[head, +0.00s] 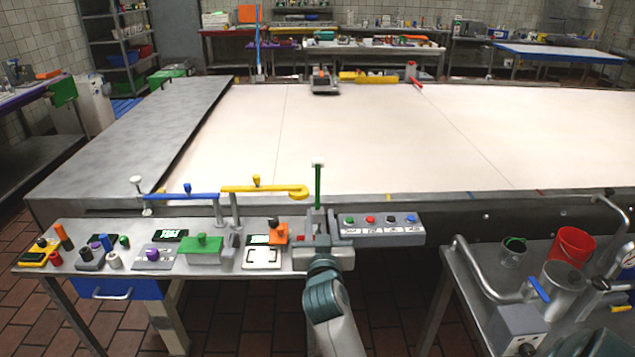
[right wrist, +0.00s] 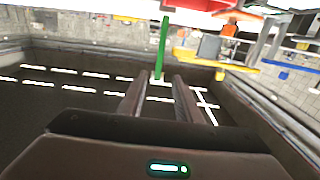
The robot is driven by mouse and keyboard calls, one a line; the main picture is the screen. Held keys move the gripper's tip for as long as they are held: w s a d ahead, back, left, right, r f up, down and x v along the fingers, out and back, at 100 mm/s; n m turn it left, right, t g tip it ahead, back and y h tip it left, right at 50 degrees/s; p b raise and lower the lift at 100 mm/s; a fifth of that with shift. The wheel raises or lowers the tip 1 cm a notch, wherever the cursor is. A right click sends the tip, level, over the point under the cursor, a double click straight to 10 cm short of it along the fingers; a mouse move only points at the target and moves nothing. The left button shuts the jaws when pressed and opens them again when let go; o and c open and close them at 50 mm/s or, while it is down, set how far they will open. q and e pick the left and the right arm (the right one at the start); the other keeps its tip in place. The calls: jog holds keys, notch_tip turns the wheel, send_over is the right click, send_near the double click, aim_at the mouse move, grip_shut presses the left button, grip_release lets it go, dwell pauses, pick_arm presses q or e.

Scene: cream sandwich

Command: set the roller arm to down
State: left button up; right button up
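A thin green lever (head: 318,187) with a pale cap stands upright at the front edge of the white belt. I take it for the roller arm's lever, though no label is readable. My right gripper (head: 321,228) is in front of its lower part and hides its base. In the right wrist view the green lever (right wrist: 162,48) appears just beyond and between the two fingertips of my right gripper (right wrist: 157,80). The fingers are apart, with a clear gap between them; contact with the lever cannot be told. My left gripper is not in view.
A blue arm (head: 185,196) and a yellow hooked arm (head: 265,189) stand left of the lever. A button panel (head: 380,232) is to the right. A bench with green and orange devices is below left. A red bucket (head: 570,245) stands on the right table. The belt (head: 400,140) is mostly clear.

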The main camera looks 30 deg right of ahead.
aim_at(318, 183)
jog(key=p+x, duration=0.4)
jog(key=x, duration=1.3)
jog(key=shift+w, duration=0.2)
grip_shut()
